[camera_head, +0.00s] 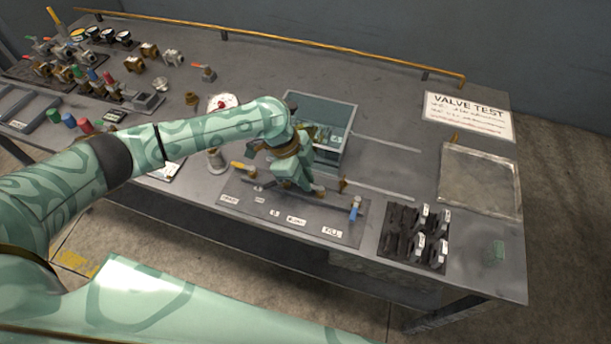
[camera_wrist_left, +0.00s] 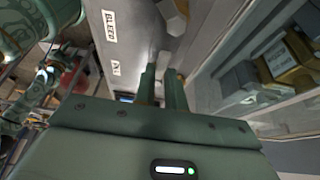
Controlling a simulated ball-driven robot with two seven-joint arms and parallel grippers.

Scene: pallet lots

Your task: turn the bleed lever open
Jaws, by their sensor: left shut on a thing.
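The grey manifold plate (camera_head: 270,208) lies along the front of the bench, with small white labels on its front strip. The BLEED label (camera_wrist_left: 110,25) reads clearly in the left wrist view and shows small in the head view (camera_head: 296,220). My left gripper (camera_head: 316,188) is low over the plate behind that label, shut on the bleed lever. Its two fingers (camera_wrist_left: 163,88) hide most of the lever, so its angle cannot be told. An orange handle (camera_head: 241,166) is left of the gripper and a blue handle (camera_head: 355,211) is to the right. My right gripper is not in view.
A glass-sided bin (camera_head: 345,118) with parts stands just behind the gripper. A black rack with tagged parts (camera_head: 413,237) and a clear tray (camera_head: 478,180) are at the right. Valves and fittings (camera_head: 80,70) crowd the left. The bench's back middle is clear.

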